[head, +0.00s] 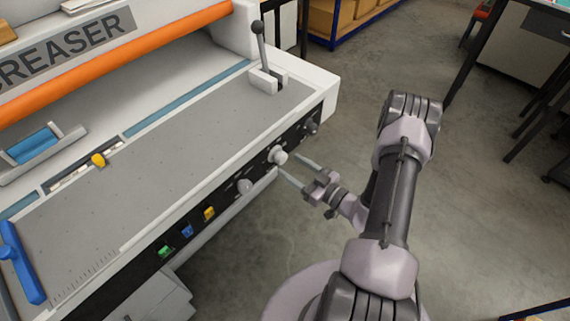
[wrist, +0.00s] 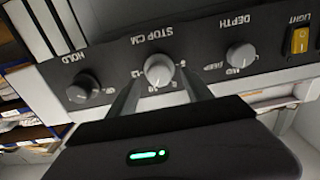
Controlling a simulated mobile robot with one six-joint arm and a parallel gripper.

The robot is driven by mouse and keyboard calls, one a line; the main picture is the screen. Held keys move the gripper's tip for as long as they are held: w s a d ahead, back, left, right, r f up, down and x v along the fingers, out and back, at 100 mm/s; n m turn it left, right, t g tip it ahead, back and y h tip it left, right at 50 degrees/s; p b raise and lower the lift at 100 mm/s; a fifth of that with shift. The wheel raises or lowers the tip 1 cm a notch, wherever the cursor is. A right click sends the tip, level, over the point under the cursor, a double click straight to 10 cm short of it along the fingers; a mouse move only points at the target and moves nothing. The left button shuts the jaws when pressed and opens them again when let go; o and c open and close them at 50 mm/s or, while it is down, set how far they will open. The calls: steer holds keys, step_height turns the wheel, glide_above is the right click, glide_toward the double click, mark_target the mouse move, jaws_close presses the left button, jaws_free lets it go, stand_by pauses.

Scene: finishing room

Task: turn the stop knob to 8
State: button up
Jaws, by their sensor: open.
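The stop knob is a round light-grey knob on the dark front panel. It shows in the head view (head: 278,155) and in the wrist view (wrist: 158,71) under the upside-down label STOP CM. Small numbers ring it, partly hidden; I cannot tell which one it points to. My gripper (head: 289,164) is open and empty, reaching toward the panel. In the wrist view its two fingers (wrist: 160,88) lie to the left and right of the stop knob, around its near side. I cannot tell whether they touch it.
The hold knob (wrist: 83,88) and depth knob (wrist: 240,56) flank the stop knob on the panel (head: 225,200). Yellow (head: 209,213), blue (head: 187,230) and green (head: 165,250) switches follow along it. A lever (head: 262,45) rises from the machine's bed corner.

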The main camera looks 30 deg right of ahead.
mark_target(284, 160)
steer(key=shift+b+x, duration=0.3)
steer(key=shift+x, duration=1.6)
steer(key=shift+d, duration=0.1)
jaws_close()
steer(key=shift+n, duration=0.3)
steer(key=n+p, duration=0.2)
steer(key=n, duration=0.2)
steer(key=shift+r+n, duration=0.1)
steer(key=shift+n, duration=0.2)
steer(key=n, duration=0.6)
steer(key=shift+d+p, duration=0.1)
steer(key=shift+p, duration=0.3)
steer(key=shift+n, duration=0.4)
